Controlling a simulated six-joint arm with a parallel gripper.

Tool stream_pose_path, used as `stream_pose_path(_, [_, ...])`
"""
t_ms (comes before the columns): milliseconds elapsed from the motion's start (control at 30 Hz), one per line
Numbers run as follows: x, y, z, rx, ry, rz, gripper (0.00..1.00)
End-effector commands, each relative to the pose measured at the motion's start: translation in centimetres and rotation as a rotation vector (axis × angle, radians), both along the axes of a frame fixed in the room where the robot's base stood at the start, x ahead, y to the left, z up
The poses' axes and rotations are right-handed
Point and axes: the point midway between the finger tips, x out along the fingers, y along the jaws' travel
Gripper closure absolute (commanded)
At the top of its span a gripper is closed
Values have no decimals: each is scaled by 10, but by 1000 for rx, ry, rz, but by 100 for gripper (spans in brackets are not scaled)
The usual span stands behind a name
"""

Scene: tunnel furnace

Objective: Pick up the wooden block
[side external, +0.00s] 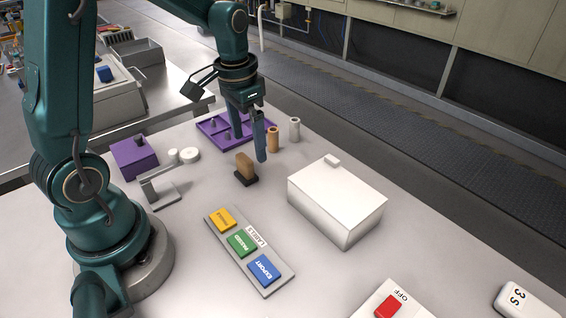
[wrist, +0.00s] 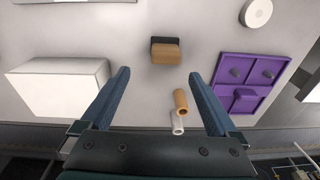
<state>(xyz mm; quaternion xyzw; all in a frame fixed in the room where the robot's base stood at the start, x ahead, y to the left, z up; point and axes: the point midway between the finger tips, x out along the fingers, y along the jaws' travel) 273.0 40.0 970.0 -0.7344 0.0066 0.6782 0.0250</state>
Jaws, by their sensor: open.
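The wooden block (side external: 245,163) is light brown and stands upright on a small dark base (side external: 247,179) on the white table, left of the middle. In the wrist view the block (wrist: 166,56) lies ahead of the fingertips, roughly midway between them. My gripper (side external: 262,150) is above and beyond the block in the side view, pointing down. In the wrist view my gripper (wrist: 159,76) has its two blue fingers wide apart with nothing between them. The block is not touched by the fingers.
A white box (side external: 338,200) stands to the right. A brown cylinder (side external: 273,139) and a white cylinder (side external: 295,129) stand near the fingers. A purple tray (side external: 208,124) lies behind, and a purple box (side external: 133,158) stands left. A label panel (side external: 273,284) lies in front.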

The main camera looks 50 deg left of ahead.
Motion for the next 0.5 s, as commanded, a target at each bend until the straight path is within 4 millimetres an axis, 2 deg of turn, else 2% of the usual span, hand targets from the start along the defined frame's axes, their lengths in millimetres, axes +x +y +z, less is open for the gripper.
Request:
stream_pose_path(100, [-4,7,-17,-18,55,29,5])
stream_pose_path(333, [-8,10,-37,-28,85,46,5])
stream_pose_path(500, [-8,9,-59,-28,85,45,5])
